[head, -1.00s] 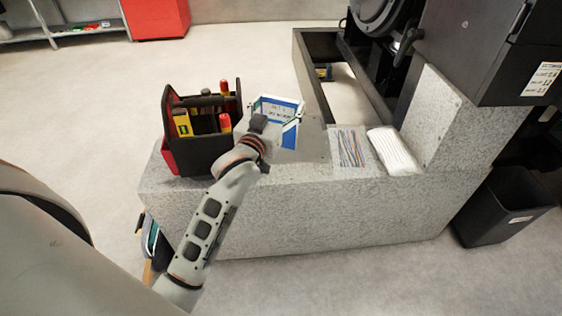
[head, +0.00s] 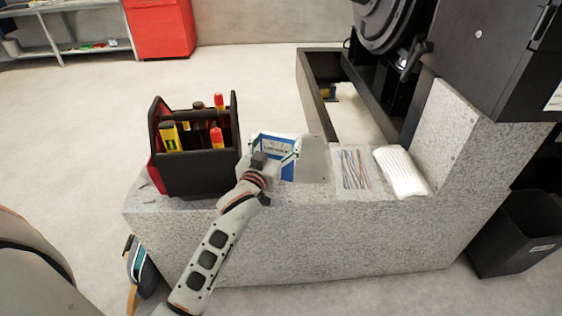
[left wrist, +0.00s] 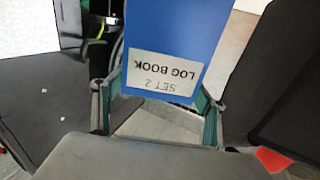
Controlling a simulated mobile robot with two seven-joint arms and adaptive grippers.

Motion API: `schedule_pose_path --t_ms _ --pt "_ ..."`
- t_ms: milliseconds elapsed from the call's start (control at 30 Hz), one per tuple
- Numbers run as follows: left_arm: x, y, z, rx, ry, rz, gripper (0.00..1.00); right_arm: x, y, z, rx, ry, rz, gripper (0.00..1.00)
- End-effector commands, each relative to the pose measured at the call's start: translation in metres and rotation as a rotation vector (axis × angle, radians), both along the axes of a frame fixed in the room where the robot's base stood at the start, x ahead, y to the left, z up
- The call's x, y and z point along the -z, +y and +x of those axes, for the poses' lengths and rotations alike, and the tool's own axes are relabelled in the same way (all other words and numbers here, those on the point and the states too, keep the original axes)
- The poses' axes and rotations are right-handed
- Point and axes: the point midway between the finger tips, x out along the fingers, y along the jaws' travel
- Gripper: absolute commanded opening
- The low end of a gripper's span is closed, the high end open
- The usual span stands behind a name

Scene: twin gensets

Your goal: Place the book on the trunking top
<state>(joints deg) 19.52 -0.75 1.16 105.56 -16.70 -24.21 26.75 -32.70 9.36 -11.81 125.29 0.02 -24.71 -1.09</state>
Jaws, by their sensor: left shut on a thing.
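The book (head: 270,145) is blue with a pale label; the left wrist view shows the blue cover (left wrist: 175,35) and the words "SET 2 LOG BOOK" upside down. My left gripper (head: 273,157) is shut on the book, one finger at each side. It holds the book over or beside the top of a grey speckled block, right of the toolbox. A smooth grey piece (head: 315,160) stands just right of the book and may be the trunking. I cannot tell whether the book touches it. My right gripper is not in view.
A black toolbox (head: 192,160) with several tools stands left of the book on the speckled block (head: 300,235). A sheet with coloured lines (head: 354,168) and a white pad (head: 400,170) lie to the right. A black bin (head: 515,235) stands on the floor.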

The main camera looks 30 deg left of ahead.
Motion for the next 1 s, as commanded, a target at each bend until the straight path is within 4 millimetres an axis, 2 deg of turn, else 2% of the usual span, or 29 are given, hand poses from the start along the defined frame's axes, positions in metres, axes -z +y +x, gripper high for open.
schedule_pose_path --t_ms 33,200,400,500,733,967,1000 --pt "0.009 0.000 0.000 0.000 0.003 0.000 0.31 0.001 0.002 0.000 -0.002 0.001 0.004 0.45" --pt "0.017 0.000 0.000 0.000 -0.002 -0.001 0.31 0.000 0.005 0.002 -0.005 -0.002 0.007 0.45" --pt "0.056 0.000 -0.001 0.000 0.007 0.000 0.31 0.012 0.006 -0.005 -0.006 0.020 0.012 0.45" --pt "0.067 0.000 -0.001 0.000 0.005 -0.001 0.31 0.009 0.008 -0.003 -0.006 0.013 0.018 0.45" --pt "0.066 0.000 0.000 0.001 -0.005 0.000 0.31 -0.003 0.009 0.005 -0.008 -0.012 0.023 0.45" --pt "0.069 0.000 0.000 0.000 -0.003 -0.001 0.31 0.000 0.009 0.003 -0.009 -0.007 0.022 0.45" --pt "0.070 0.000 0.000 0.000 -0.002 0.000 0.74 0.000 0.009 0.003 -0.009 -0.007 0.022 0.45"
